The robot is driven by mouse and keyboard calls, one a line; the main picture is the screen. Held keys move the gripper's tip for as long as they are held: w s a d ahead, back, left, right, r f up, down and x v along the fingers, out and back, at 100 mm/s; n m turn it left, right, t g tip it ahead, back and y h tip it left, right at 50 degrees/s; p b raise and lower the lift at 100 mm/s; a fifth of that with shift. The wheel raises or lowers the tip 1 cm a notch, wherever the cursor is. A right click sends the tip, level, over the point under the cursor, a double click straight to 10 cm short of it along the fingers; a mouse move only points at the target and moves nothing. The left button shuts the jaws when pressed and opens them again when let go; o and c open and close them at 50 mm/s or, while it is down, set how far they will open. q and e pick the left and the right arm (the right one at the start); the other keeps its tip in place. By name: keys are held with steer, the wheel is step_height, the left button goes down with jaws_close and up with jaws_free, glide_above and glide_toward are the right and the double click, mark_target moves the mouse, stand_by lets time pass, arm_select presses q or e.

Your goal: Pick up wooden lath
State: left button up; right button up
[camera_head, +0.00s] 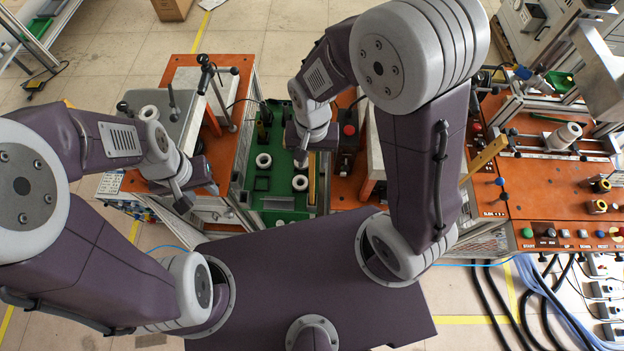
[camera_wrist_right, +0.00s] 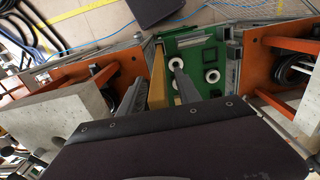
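A wooden lath (camera_wrist_right: 156,92) stands out as a tan strip at the edge of the green tray in the right wrist view. In the head view it shows as a narrow strip (camera_head: 311,186) beside the tray, partly hidden by my right arm. My right gripper (camera_wrist_right: 158,68) is open above it, with one finger on each side of the lath in the picture. I cannot tell whether they touch. In the head view my right gripper (camera_head: 303,154) points down over the tray's right side. My left gripper (camera_head: 183,204) hangs left of the tray; its fingers are unclear.
The green tray (camera_head: 277,217) holds several white rings and stands between orange-topped tables (camera_head: 240,72). Grey blocks flank the space. Another wooden strip (camera_head: 484,158) lies slanted at the right orange workbench (camera_head: 535,205), which carries buttons and fixtures. Cables run along the floor at lower right.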

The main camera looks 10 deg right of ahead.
steer(key=shift+s+f, duration=0.2)
steer(key=shift+f, duration=0.1)
steer(key=shift+w, duration=0.1)
jaws_close()
stand_by(1.1)
